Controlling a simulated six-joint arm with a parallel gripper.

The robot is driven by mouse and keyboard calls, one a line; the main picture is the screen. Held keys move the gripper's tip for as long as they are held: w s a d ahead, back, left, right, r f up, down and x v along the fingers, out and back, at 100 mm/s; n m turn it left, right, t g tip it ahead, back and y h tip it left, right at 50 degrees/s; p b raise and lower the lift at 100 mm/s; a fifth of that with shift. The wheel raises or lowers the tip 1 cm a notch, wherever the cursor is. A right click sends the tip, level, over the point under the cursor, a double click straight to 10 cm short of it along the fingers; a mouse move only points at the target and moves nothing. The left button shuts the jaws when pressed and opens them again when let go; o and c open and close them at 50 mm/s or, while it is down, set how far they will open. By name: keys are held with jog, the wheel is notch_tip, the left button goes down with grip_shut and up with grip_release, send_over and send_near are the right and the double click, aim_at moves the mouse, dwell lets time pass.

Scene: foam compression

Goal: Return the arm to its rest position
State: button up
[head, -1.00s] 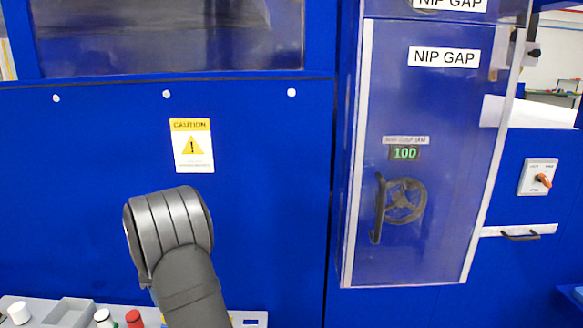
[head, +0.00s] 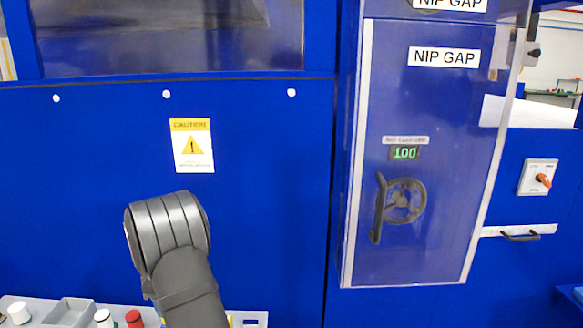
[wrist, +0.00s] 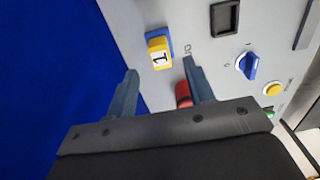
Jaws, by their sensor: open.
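My gripper (wrist: 160,88) shows in the wrist view with its two fingers apart and nothing between them. Beyond the fingers is a grey control panel (wrist: 185,20). In the head view only my dark grey arm shows, at the lower left in front of the blue machine; the gripper is not visible there.
The panel bears a yellow block marked 1 (wrist: 159,50), a red button (wrist: 183,94) partly behind a finger, a blue knob (wrist: 248,65) and a yellow button (wrist: 272,89).

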notch_tip(320, 180, down, 6)
jog(key=shift+r, duration=0.2)
notch_tip(320, 180, up, 8)
jog(key=shift+r, duration=0.1)
jog(key=shift+s, duration=0.45)
jog(key=shift+s+f, duration=0.55)
jog(key=shift+s, duration=0.25)
